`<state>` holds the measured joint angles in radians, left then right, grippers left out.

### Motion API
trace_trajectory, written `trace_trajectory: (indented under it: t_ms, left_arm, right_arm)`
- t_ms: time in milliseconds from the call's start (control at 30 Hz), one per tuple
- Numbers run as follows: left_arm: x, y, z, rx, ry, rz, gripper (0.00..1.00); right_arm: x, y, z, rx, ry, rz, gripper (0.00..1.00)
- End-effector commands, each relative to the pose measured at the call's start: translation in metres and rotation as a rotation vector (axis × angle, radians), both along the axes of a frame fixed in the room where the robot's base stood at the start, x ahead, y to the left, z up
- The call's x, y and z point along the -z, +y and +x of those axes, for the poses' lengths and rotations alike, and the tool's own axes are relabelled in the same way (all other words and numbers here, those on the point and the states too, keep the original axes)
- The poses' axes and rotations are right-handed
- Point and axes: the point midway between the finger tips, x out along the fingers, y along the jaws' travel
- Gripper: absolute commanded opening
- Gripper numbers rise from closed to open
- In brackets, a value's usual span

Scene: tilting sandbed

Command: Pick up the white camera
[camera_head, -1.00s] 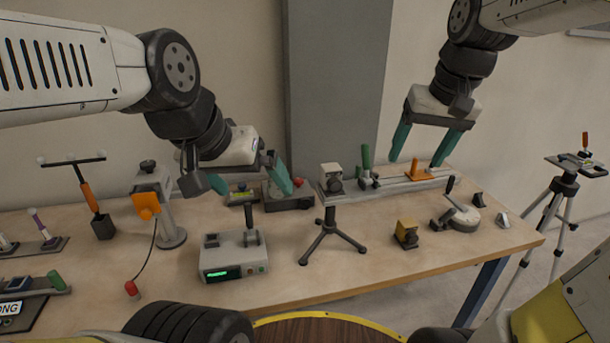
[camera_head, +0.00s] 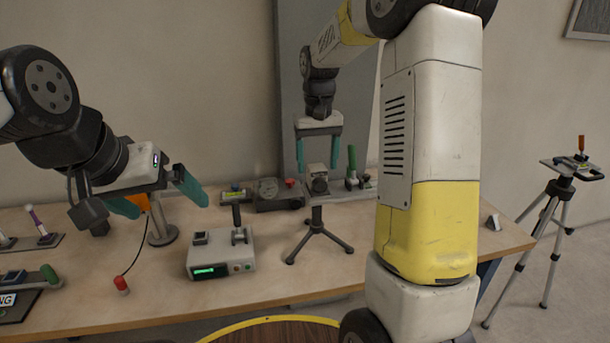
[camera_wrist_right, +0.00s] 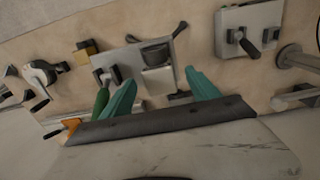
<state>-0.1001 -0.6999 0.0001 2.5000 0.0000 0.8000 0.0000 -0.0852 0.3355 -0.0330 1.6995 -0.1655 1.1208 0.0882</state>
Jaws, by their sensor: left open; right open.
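The small white camera (camera_head: 318,184) sits on the end of the metal rail above the small dark tripod (camera_head: 316,236). In the right wrist view the camera (camera_wrist_right: 158,80) shows as a pale block with a dark part, between the fingertips. My right gripper (camera_head: 318,166) points down with its green fingers apart, just above and around the camera's top. I cannot tell whether either finger touches it. My left gripper (camera_head: 171,208) is open and empty over the left of the table, well apart from the camera.
A green-handled clamp (camera_head: 352,168) stands on the rail, close right of the camera. A dark device (camera_head: 278,196) lies behind left. A grey box with a green display (camera_head: 220,256) stands in front left. My right arm hides the table's right part. A floor tripod (camera_head: 559,205) stands beyond.

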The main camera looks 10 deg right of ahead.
Motion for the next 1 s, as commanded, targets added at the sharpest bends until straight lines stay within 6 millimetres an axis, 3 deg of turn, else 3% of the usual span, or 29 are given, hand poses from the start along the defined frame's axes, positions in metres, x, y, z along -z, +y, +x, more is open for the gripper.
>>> trace_trajectory:
  t_ms: [200, 467, 800, 1000]
  left_arm:
    - [0.0, 0.0, 0.0, 0.0, 0.0, 0.0, 1.0]
    - [0.0, 0.0, 0.0, 0.0, 0.0, 0.0, 1.0]
    - [0.0, 0.0, 0.0, 0.0, 0.0, 0.0, 1.0]
    - [0.0, 0.0, 0.0, 0.0, 0.0, 0.0, 1.0]
  right_arm:
    - [0.028, 0.0, -0.001, 0.0, 0.002, 0.0, 0.7]
    - [0.03, 0.0, 0.0, 0.0, 0.0, 0.0, 0.7]
    - [0.03, 0.0, 0.0, 0.0, 0.0, 0.0, 0.03]
    - [0.029, 0.0, 0.0, 0.0, -0.002, 0.0, 0.0]
